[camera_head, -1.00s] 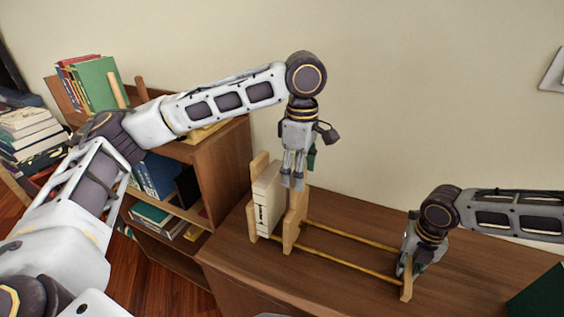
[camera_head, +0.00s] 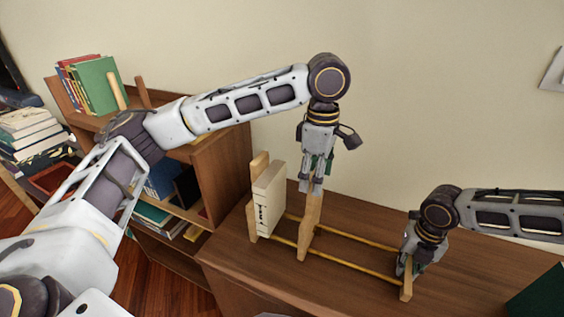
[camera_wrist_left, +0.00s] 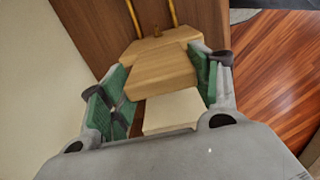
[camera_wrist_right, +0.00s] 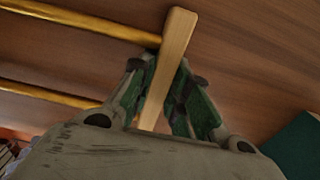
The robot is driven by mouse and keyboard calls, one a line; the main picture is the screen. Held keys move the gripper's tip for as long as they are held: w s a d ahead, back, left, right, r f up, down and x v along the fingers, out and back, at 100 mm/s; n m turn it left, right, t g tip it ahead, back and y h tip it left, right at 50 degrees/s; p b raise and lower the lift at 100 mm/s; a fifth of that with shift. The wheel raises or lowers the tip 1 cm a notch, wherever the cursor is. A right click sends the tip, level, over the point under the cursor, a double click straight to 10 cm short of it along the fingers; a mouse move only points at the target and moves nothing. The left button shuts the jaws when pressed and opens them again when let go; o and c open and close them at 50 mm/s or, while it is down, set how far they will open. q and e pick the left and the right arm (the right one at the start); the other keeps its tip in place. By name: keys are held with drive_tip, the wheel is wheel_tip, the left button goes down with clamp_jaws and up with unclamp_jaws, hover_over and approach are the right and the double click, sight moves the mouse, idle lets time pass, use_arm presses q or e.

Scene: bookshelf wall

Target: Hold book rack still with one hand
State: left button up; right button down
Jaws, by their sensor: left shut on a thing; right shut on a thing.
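The wooden book rack (camera_head: 345,265) stands on the brown cabinet top, with two rails, a left end piece (camera_head: 258,165), a movable middle divider (camera_head: 308,225) and a right end post (camera_head: 405,284). A white book (camera_head: 267,203) stands beside the left end piece, tilted slightly. My left gripper (camera_head: 313,188) comes from above and is shut on the top of the divider, also seen in the left wrist view (camera_wrist_left: 160,72). My right gripper (camera_head: 404,268) is shut on the right end post, which shows between its green pads in the right wrist view (camera_wrist_right: 165,65).
A bookshelf (camera_head: 215,170) with several books stands to the left, under my left arm. A dark green book (camera_head: 540,293) lies at the right edge of the cabinet top (camera_head: 450,290). The wall is close behind the rack.

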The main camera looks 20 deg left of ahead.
use_arm(q)
drive_tip(key=d, duration=0.6)
drive_tip(key=shift+d, duration=0.2)
idle(0.9)
drive_tip(key=o, duration=1.4)
drive_tip(key=shift+r, duration=0.15)
drive_tip(key=shift+r, duration=5.85)
